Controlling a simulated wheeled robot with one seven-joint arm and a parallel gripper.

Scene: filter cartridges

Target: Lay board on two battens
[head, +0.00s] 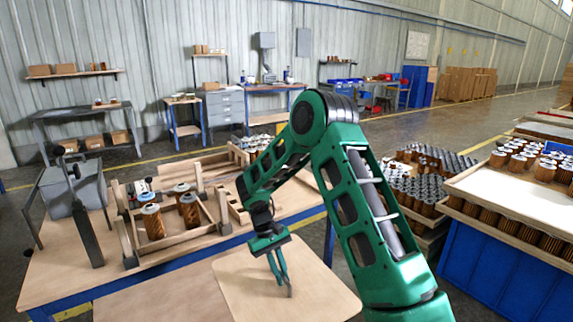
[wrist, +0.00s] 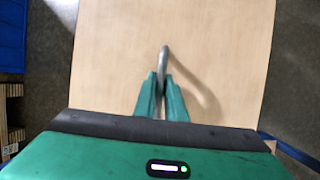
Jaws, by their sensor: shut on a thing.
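A pale wooden board (head: 235,285) with rounded corners lies flat below my gripper (head: 281,272) in the head view. In the wrist view the board (wrist: 110,40) fills most of the picture. A thin grey upright handle (wrist: 164,55) rises from its middle and casts a shadow to the right. My gripper (wrist: 160,85) is shut on this handle, with one green finger on each side. I cannot tell whether the board is held up or rests on something. I cannot make out the two battens with certainty; anything under the board is hidden.
A wooden workbench (head: 70,270) with a blue edge stands behind and left of the board. It carries a wooden tray (head: 175,235) with several filter cartridges and a grey box (head: 75,190). A blue cart (head: 500,265) loaded with cartridges stands at the right.

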